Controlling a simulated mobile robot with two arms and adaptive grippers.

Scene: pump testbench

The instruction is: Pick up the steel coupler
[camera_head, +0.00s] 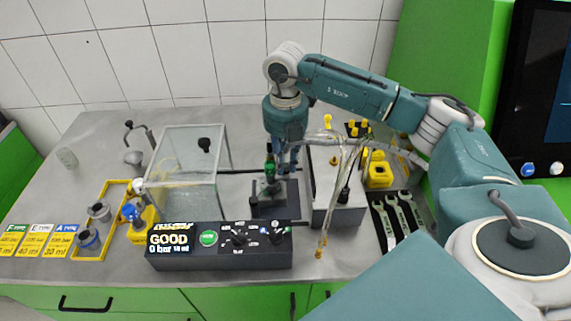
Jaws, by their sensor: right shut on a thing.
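My right gripper (283,160) reaches down from the upper right to the dark stand (285,207) at the middle of the bench. It is shut on a small part at the stand, mostly hidden by the fingers. I cannot tell whether that part is the steel coupler. A green-topped fitting (269,170) stands just left of the fingers. My left gripper is not in view.
A clear tank (187,170) stands left of the gripper. A control box (218,258) showing "GOOD" is in front. A grey box (338,207) with clear hoses (335,190) is close on the right. Wrenches (398,215) lie further right.

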